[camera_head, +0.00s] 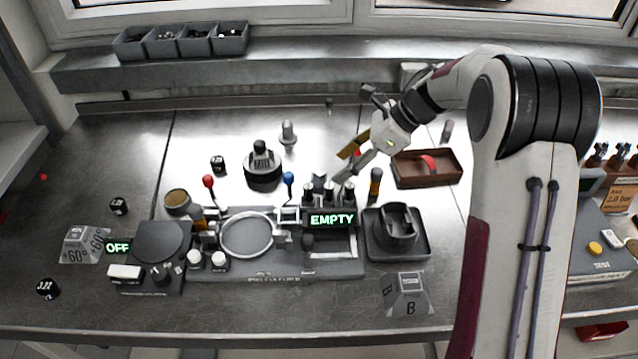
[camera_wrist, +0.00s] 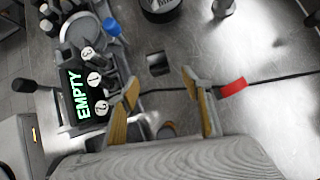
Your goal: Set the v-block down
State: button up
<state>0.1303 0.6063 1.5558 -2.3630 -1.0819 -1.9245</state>
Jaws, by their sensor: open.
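A small grey block with a V-shaped notch (camera_head: 319,178), which looks like the v-block, stands on the bench just behind the EMPTY display. In the wrist view it appears as a small dark square block (camera_wrist: 158,64), just beyond the fingertips and between their lines. My gripper (camera_head: 346,162) is to the right of the block and above the bench, tilted down to the left. In the wrist view the two tan-padded fingers of my gripper (camera_wrist: 160,80) are spread wide with nothing between them. Whether a fingertip touches the block cannot be told.
The EMPTY display (camera_head: 332,219) with several dark-topped posts stands just in front. A brown tray (camera_head: 448,180) with a red piece lies to the right, and a dark tray (camera_head: 420,250) holds a ring-shaped part. A dark round stand (camera_head: 262,180) is left. Bare bench lies behind.

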aim_at(319, 182)
jog(key=shift+x, duration=1.35)
jog(key=shift+x, duration=2.55)
jog(key=shift+s+a+r, duration=0.1)
jog(key=shift+s+a, duration=0.05)
grip_shut()
